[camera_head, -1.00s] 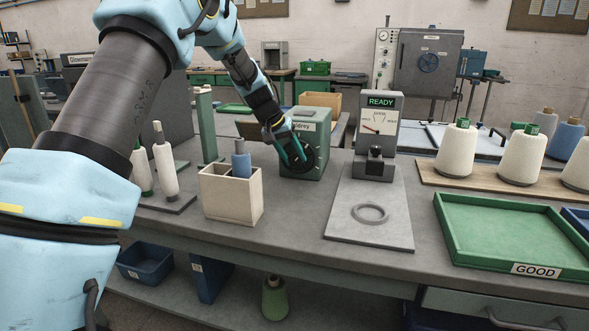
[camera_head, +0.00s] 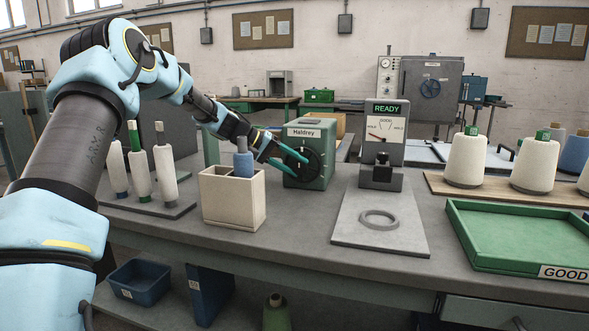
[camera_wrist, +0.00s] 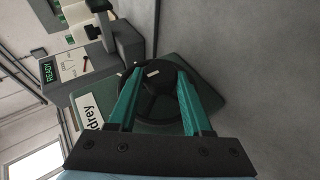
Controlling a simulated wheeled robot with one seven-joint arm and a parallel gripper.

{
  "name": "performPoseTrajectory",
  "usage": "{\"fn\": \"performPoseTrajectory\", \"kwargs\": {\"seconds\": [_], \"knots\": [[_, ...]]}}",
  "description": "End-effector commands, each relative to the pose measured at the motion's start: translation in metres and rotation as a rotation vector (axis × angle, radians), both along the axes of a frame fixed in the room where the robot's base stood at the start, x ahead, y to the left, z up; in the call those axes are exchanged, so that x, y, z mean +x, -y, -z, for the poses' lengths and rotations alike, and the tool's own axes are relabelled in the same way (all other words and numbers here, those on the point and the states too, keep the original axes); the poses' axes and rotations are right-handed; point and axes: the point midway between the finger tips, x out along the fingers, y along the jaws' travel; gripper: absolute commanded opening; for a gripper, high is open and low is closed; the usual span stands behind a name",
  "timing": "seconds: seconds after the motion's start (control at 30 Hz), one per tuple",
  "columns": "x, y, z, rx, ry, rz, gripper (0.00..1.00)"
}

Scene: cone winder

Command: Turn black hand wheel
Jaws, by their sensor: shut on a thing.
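The black hand wheel (camera_head: 308,162) is on the front face of a green box labelled Haldrey (camera_head: 302,132). My gripper (camera_head: 304,166) reaches it from the left in the head view, its teal fingers at the wheel. In the wrist view the black wheel (camera_wrist: 158,92) lies between the two teal fingers of my gripper (camera_wrist: 158,80), with a pale mark near its upper rim. The fingers are spread to about the wheel's width and are shut on it. The exact contact of the fingertips is hard to see.
A gauge stand reading READY (camera_head: 384,150) stands right of the box, with a grey ring (camera_head: 379,219) on its plate. A cream bin (camera_head: 232,212) holding a blue bobbin stands in front, left. Bobbins on a rack (camera_head: 150,208) are further left; a green tray (camera_head: 520,265) is right.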

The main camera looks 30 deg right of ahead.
Motion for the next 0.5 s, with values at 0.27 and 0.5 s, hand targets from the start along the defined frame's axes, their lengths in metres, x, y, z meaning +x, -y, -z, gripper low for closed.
{"fn": "performPoseTrajectory", "kwargs": {"seconds": [0.27, 0.5], "knots": [[0.0005, 0.0005, -0.0006, -0.008, -0.006, -0.002, 0.0], [0.0004, 0.0005, -0.0004, -0.007, -0.006, -0.002, 0.59]]}}
